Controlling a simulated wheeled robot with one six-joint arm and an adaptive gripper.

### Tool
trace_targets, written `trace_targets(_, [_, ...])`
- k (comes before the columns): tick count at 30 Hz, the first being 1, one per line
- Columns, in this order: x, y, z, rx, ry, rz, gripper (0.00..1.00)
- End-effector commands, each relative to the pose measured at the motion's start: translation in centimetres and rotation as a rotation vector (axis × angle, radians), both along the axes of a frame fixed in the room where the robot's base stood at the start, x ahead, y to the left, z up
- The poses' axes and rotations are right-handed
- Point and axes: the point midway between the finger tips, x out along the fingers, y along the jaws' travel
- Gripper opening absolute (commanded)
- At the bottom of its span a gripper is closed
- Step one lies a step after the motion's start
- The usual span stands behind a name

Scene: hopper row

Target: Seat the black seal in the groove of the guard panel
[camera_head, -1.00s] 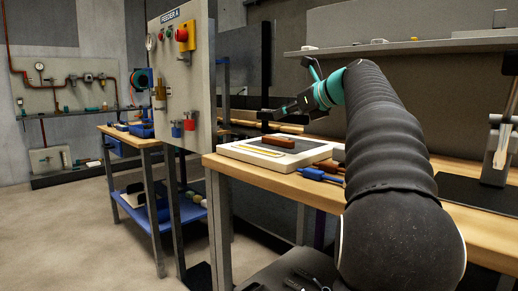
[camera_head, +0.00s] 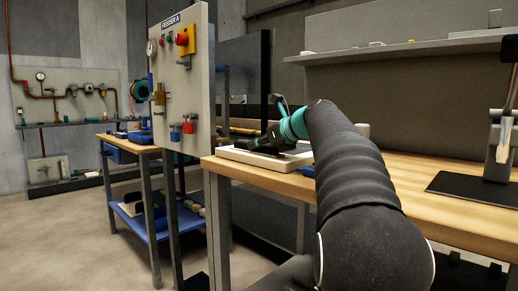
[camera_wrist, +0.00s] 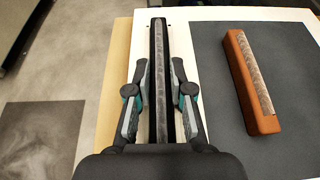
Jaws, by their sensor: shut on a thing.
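The black seal (camera_wrist: 158,40) is a long straight dark bar with a grey strip along its top. In the wrist view it lies lengthwise between the fingers of my gripper (camera_wrist: 159,88), which is shut on it. In the head view my gripper (camera_head: 262,146) is low over the white guard panel (camera_head: 232,154). The panel's white border (camera_wrist: 206,95) shows beside and under the seal, near the bench edge. I cannot see the groove; whether the seal touches the panel is unclear.
A rust-brown block (camera_wrist: 250,85) with a grey top lies right of the seal on the dark grey surface (camera_wrist: 290,60). A blue-handled tool (camera_head: 307,171) lies by the panel. The feeder board (camera_head: 185,80) stands left. The bench (camera_head: 400,175) is clear mid-right.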

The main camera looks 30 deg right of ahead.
Motion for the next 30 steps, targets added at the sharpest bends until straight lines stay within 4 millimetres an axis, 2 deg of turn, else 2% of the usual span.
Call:
trace_targets(9, [0.0,0.0,-0.1,0.000,-0.001,-0.001,0.00])
trace_targets(10, [0.0,0.0,-0.1,0.000,-0.001,-0.001,0.28])
trace_targets(12, [0.0,0.0,-0.1,0.000,-0.001,-0.001,0.46])
trace_targets(23, [0.0,0.0,0.2,-0.001,-0.001,0.000,0.46])
trace_targets(26, [-0.8,-0.4,0.6,0.000,-0.001,-0.002,0.46])
trace_targets(30, [-2.9,-1.1,1.6,0.000,-0.002,-0.003,0.46])
